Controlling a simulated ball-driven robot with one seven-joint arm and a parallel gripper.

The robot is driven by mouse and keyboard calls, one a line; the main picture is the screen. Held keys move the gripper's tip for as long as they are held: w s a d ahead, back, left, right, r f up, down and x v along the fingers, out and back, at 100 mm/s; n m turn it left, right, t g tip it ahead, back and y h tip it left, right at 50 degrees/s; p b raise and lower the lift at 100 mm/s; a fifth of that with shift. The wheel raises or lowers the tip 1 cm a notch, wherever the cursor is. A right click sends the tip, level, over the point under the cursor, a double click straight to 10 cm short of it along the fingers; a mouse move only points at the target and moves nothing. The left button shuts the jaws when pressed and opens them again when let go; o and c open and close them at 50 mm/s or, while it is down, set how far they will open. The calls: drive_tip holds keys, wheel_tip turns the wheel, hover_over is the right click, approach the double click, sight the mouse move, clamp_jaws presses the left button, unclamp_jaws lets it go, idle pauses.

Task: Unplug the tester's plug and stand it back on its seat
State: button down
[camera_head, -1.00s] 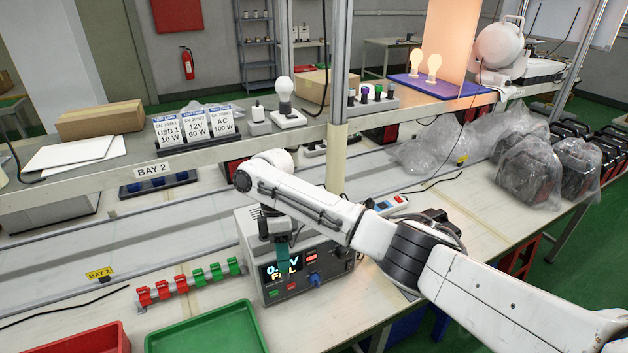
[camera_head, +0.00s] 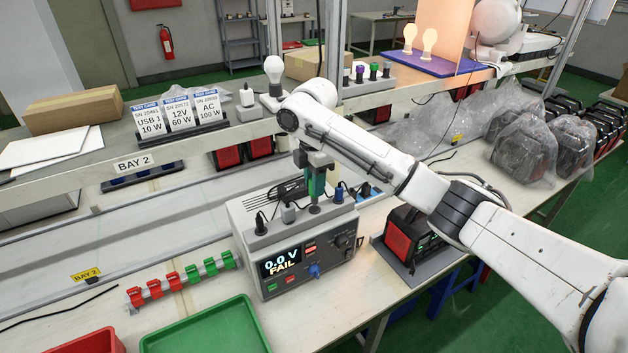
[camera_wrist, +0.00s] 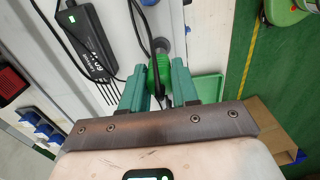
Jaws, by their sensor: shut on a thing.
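The tester (camera_head: 300,285) is a pale grey box on the bench, with a display reading "0.0 V FAIL". My gripper (camera_head: 315,196) points down over the back right of its top. In the wrist view my gripper (camera_wrist: 159,85) has its green fingers shut on a green plug (camera_wrist: 158,70) with a black cord. In the head view the fingers mostly hide this plug, and I cannot tell whether it touches the tester's top. A black plug (camera_head: 260,224) and a grey plug (camera_head: 288,213) stand on the tester's top, left of my gripper.
A black and red power station (camera_head: 402,240) stands right of the tester, below my arm. Red and green clips (camera_head: 192,272) and a green tray (camera_head: 205,325) lie to the left. The shelf (camera_head: 240,128) with cards and a bulb runs behind. A black adapter (camera_wrist: 88,42) shows in the wrist view.

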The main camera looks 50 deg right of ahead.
wheel_tip(320, 180, down, 4)
drive_tip(key=b, duration=0.2)
drive_tip(key=shift+r+b, duration=0.25)
drive_tip(key=shift+b, duration=0.05)
drive_tip(key=shift+f, duration=0.6)
idle(0.6)
drive_tip(key=c, duration=0.8)
unclamp_jaws()
wheel_tip(320, 180, up, 11)
drive_tip(key=shift+f, duration=0.15)
